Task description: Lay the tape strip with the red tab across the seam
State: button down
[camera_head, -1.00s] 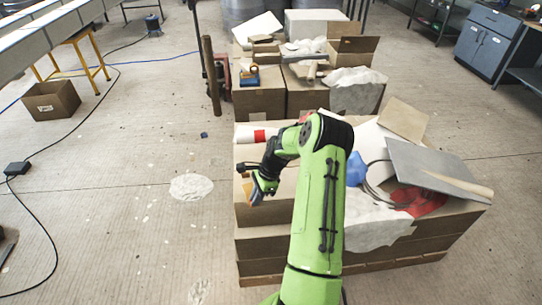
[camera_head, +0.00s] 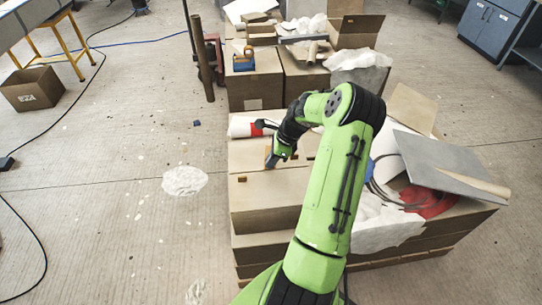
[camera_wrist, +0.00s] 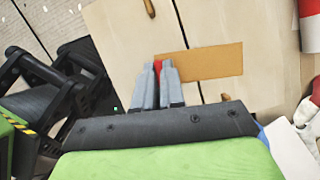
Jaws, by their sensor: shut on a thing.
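My gripper (camera_head: 271,162) is over the tan top of the front box stack; in the wrist view its two grey fingers (camera_wrist: 157,76) are close together. They are shut on the red tab (camera_wrist: 158,66) of the tape strip, pinched between the fingertips. The tan-orange tape strip (camera_wrist: 212,62) extends to the right from the tab. The seam (camera_wrist: 181,32) is a thin dark line between two pale tan panels. The strip crosses over this line in the wrist view; whether it touches the surface I cannot tell. The arm hides most of the strip in the head view.
Small brown pieces (camera_wrist: 149,8) lie near the seam. A red-and-white roll (camera_head: 245,126) lies behind my gripper. A grey sheet (camera_head: 445,165), white cloth and red cloth (camera_head: 430,200) crowd the right side. Open floor lies to the left.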

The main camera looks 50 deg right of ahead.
aim_at(275, 168)
notch_tip(275, 168, down, 6)
jog(key=b, duration=0.5)
jog(key=shift+f, duration=0.15)
jog(key=shift+f, duration=0.45)
jog(key=c, duration=1.1)
grip_release()
jog(key=shift+c, duration=0.2)
